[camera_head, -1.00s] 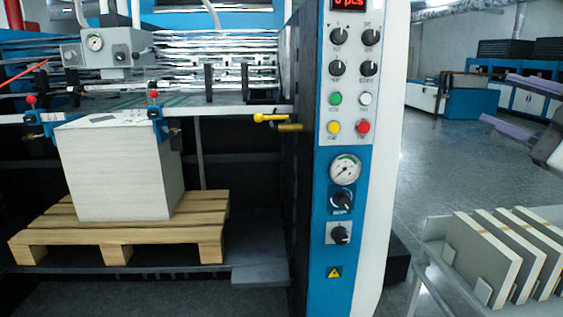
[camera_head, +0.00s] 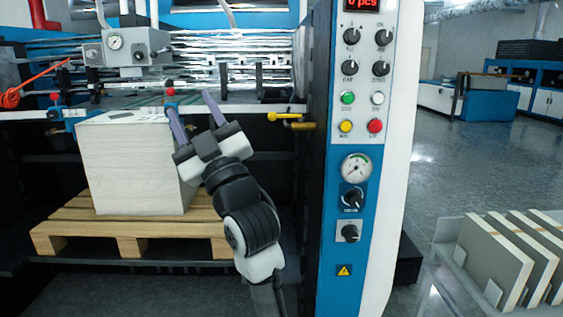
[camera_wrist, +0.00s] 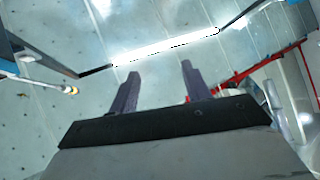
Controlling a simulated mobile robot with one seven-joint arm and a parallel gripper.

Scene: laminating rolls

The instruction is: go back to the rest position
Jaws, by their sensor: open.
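My gripper (camera_head: 189,99) is in front of the machine in the head view, beside the right side of the paper stack. Its two purple fingers point up, stand apart and hold nothing. The white paper stack (camera_head: 125,165) stands on a wooden pallet (camera_head: 75,228). Part of its right side is near or behind my gripper; I cannot tell whether they touch.
The control panel (camera_head: 355,215) with knobs, buttons and a gauge is right of my arm. A yellow lever (camera_head: 285,116) sticks out close by. A rack (camera_head: 448,235) of grey boards (camera_head: 490,265) stands at the lower right. Open floor (camera_head: 440,165) lies behind it.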

